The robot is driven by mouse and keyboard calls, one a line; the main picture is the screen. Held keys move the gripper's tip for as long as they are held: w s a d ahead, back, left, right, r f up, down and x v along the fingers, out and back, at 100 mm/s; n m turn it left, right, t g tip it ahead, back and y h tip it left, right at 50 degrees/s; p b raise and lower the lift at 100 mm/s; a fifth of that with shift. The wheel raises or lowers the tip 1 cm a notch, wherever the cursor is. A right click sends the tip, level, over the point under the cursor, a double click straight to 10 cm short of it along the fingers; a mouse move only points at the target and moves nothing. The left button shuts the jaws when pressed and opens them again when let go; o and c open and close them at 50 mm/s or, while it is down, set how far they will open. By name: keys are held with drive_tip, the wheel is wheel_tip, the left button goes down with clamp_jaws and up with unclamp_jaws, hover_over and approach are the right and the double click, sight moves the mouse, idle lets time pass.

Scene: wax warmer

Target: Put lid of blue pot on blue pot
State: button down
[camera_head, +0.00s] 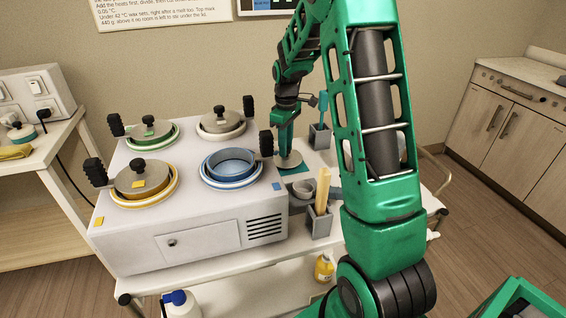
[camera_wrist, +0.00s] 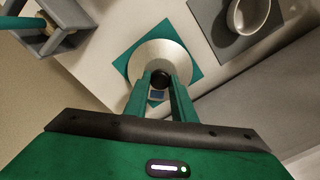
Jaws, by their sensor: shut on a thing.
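The blue pot (camera_head: 231,163) sits uncovered in the front right well of the white warmer, its blue inside showing, with a black handle (camera_head: 266,143) on its right. A round grey lid (camera_head: 290,161) is to the right of the warmer, at a teal square mat. In the wrist view the lid (camera_wrist: 172,50) has a dark knob and a small blue mark, and the mat (camera_wrist: 193,73) shows around it. My gripper (camera_head: 286,151) points down and is shut on the knob, which sits between the fingertips (camera_wrist: 161,84). I cannot tell whether the lid touches the mat.
The warmer (camera_head: 190,240) also holds a lidded green pot (camera_head: 147,131), grey pot (camera_head: 221,122) and yellow pot (camera_head: 141,182). Their black handles stand up. A small bowl (camera_head: 303,188) and a holder with wooden sticks (camera_head: 320,217) stand in front of the lid.

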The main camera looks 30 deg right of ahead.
drive_tip(key=shift+r, duration=1.2)
drive_tip(key=shift+r, duration=0.15)
